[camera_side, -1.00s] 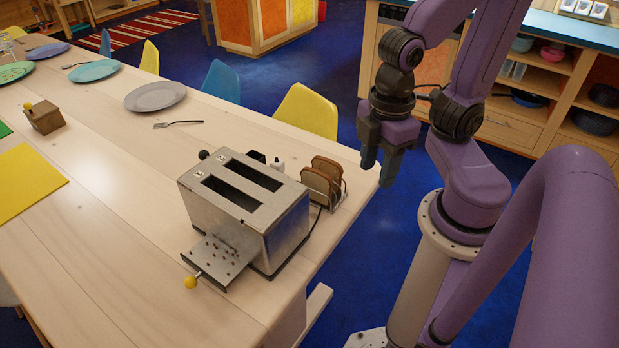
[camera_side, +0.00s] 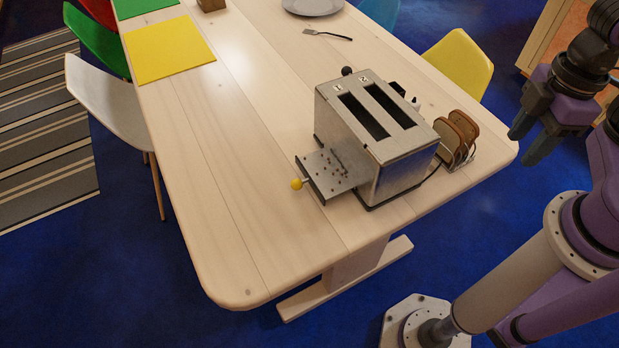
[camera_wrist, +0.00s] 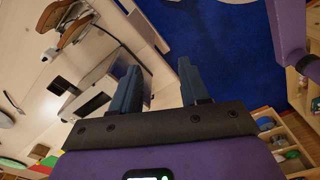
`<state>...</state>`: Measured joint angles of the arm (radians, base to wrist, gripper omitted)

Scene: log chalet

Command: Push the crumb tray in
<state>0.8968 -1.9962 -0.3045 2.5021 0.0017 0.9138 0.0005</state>
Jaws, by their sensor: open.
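The crumb tray (camera_side: 333,177) is a perforated metal plate with crumbs on it. It sticks out low from the left side of the silver two-slot toaster (camera_side: 396,165), and a yellow knob (camera_side: 296,184) is on its outer end. My gripper (camera_side: 529,142) is open and empty, off the table's right edge, well apart from the tray on the far side of the toaster. In the wrist view the open fingers (camera_wrist: 158,90) point toward the table edge, with part of the toaster (camera_wrist: 95,88) to their left. I cannot make out the tray in the wrist view.
A toast rack (camera_side: 457,140) with bread slices stands close beside the toaster on the right. A fork (camera_side: 327,34), a grey plate (camera_side: 313,5) and a yellow mat (camera_side: 168,50) lie farther back. The wooden table (camera_side: 235,215) is bare left of and in front of the knob.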

